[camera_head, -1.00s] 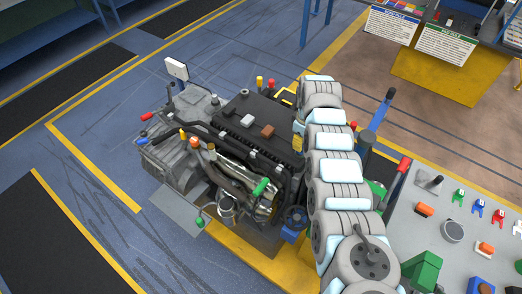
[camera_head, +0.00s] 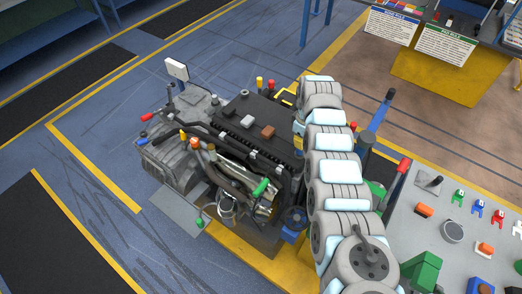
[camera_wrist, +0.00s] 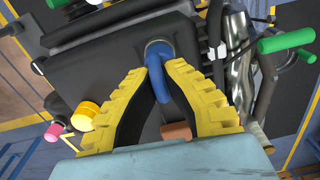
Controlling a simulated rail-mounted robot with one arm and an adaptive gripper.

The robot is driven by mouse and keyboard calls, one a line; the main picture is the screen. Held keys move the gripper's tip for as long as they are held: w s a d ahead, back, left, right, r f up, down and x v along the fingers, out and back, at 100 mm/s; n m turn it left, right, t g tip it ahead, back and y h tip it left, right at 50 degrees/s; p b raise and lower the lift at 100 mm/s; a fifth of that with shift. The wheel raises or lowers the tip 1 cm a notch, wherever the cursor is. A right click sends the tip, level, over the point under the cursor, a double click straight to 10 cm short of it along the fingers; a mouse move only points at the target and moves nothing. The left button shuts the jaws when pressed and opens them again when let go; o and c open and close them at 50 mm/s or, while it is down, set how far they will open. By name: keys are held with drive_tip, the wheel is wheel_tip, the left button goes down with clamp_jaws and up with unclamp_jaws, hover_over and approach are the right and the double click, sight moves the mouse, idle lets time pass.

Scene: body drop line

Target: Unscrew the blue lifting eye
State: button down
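The blue lifting eye (camera_wrist: 157,72) stands on the dark engine cover (camera_wrist: 120,70) in the wrist view, with a round grey seat around its base. My gripper (camera_wrist: 163,63) has two yellow ribbed fingers, one on each side of the eye. Their tips close in on its stem and appear to touch it. The blue loop reaches back between the fingers. In the head view, the engine cover (camera_head: 238,125) shows to the left of my arm. My gripper and the lifting eye are hidden there.
An orange-brown block (camera_wrist: 176,131) lies on the cover between the fingers. In the head view, a grey panel (camera_head: 425,215) with coloured parts stands at right. Blue floor (camera_head: 100,130) is clear at left.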

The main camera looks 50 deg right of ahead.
drive_tip(key=shift+r, duration=0.15)
drive_tip(key=shift+r+p, duration=1.25)
drive_tip(key=shift+r, duration=1.15)
drive_tip(key=shift+w, duration=0.1)
